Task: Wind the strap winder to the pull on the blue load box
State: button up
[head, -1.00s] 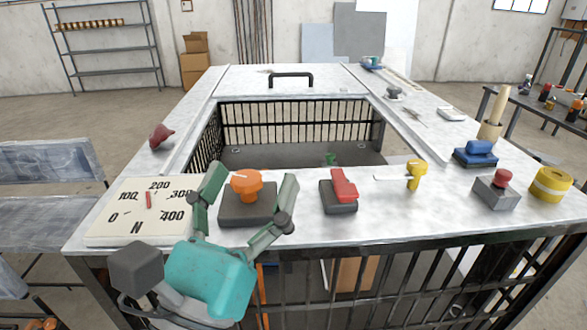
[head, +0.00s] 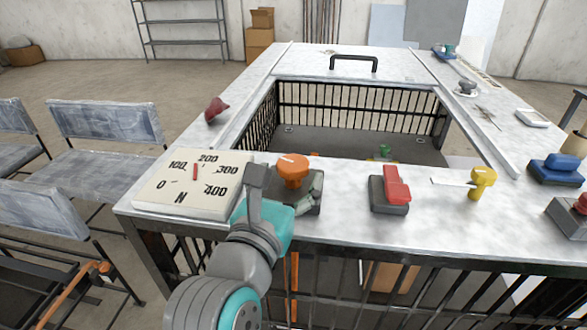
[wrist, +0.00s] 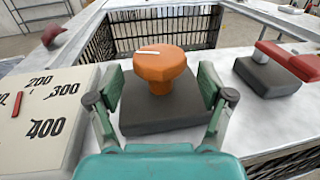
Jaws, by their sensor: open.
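An orange knob (head: 293,168) with a white line on top sits on a dark grey block (head: 312,200); it looks like the strap winder. In the wrist view the knob (wrist: 160,70) stands between the fingers of my gripper (wrist: 160,84), which is open with a gap on both sides. In the head view my gripper (head: 284,192) partly covers the block. A pale dial plate (head: 165,198) marked N, 0 to 400, lies left of it; its red needle (head: 195,172) points between 100 and 200. I cannot tell any blue load box for certain.
A red lever on a grey base (head: 390,190) and a yellow knob (head: 482,180) stand to the right. A blue block (head: 557,168) sits farther right. A dark red object (head: 215,109) lies at the left. Behind the knob is a barred opening (head: 360,105).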

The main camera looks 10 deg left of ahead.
jog(key=shift+w+d, duration=0.2)
jog(key=shift+w, duration=1.05)
jog(key=c, duration=1.2)
jog(key=shift+m+g+h, duration=0.4)
jog(key=shift+m+h, duration=0.6)
jog(key=shift+h, duration=0.5)
jog(key=o, duration=1.2)
jog(key=shift+s, duration=0.1)
